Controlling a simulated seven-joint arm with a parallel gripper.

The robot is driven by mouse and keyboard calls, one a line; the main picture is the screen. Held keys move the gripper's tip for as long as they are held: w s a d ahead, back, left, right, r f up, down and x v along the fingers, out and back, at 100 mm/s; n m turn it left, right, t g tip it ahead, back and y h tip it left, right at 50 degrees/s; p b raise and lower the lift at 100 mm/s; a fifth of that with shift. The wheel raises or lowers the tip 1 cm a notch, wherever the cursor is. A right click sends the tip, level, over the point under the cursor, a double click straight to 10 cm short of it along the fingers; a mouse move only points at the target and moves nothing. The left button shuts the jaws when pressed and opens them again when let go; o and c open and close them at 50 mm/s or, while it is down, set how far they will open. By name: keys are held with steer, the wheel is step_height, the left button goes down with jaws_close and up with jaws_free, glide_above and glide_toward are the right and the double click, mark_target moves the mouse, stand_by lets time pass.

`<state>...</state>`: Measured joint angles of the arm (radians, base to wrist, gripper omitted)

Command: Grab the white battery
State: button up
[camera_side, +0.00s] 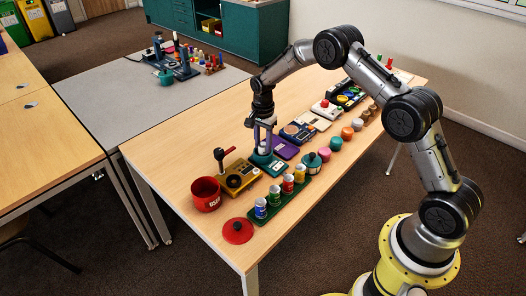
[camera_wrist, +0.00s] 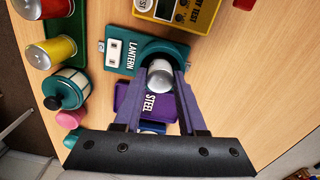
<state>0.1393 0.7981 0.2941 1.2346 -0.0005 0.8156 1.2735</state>
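A white cylinder (camera_wrist: 160,75), which looks like the white battery, stands at the round dark cup of the teal LANTERN unit (camera_wrist: 121,54). My gripper (camera_wrist: 163,78) points down over it, with one purple-grey finger on each side. No clear gap shows between fingers and cylinder, but I cannot tell if they press on it. In the side view, my gripper (camera_side: 264,140) is over the teal unit (camera_side: 268,162), with white showing between the fingers. Whether the cylinder rests in the cup or is raised is unclear.
A yellow tester (camera_side: 239,178) with a lever and a red pot (camera_side: 206,194) stand left. A green tray (camera_side: 279,202) of coloured cans is in front. A purple STEEL unit (camera_wrist: 134,99) sits beside the teal one. Several units and round pots line the table rightward. The table's left part is bare.

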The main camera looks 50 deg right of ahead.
jaws_close()
steer(key=shift+r, duration=0.1)
